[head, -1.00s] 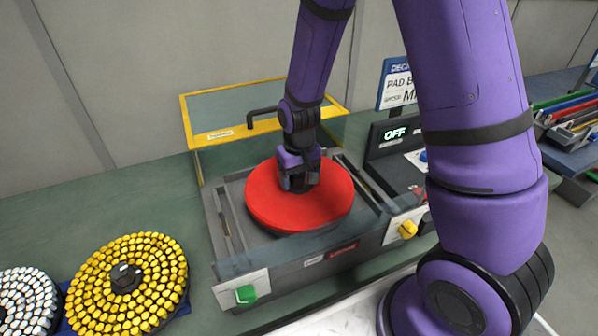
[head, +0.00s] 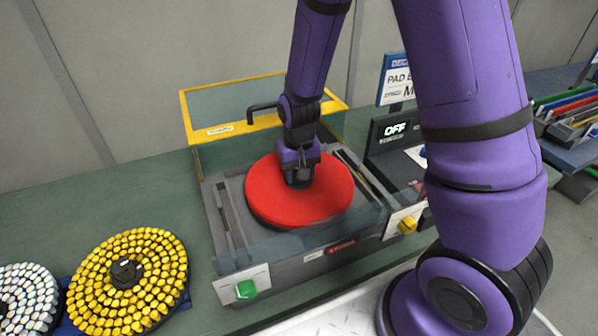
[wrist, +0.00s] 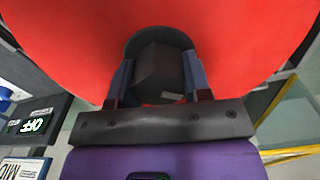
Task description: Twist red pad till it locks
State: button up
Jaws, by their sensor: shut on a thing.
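The red pad (head: 330,197) is a flat round disc lying in the grey machine bed (head: 229,222). My gripper (head: 299,181) is over the pad's middle, pointing down. In the wrist view the red pad (wrist: 60,30) fills the upper part, and my gripper (wrist: 160,78) has its two fingers on either side of the dark faceted hub (wrist: 158,72) at the pad's centre. The fingers are shut on this hub. In the head view the gripper hides most of the hub. Whether the pad is locked cannot be seen.
A yellow-framed clear guard (head: 262,98) stands open behind the bed. A display (head: 396,128) at right reads OFF. Green (head: 245,289) and yellow (head: 407,225) knobs sit on the front. A yellow studded pad (head: 150,262) and a white one (head: 30,290) lie at left.

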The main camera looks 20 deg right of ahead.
jog(key=m, duration=0.4)
jog(key=shift+m, duration=0.3)
jog(key=m, duration=0.4)
jog(key=o, duration=0.8)
jog(key=shift+m, duration=0.7)
jog(key=o, duration=0.6)
jog(key=shift+c, duration=0.2)
notch_tip(320, 180, up, 10)
jog(key=shift+r, duration=0.35)
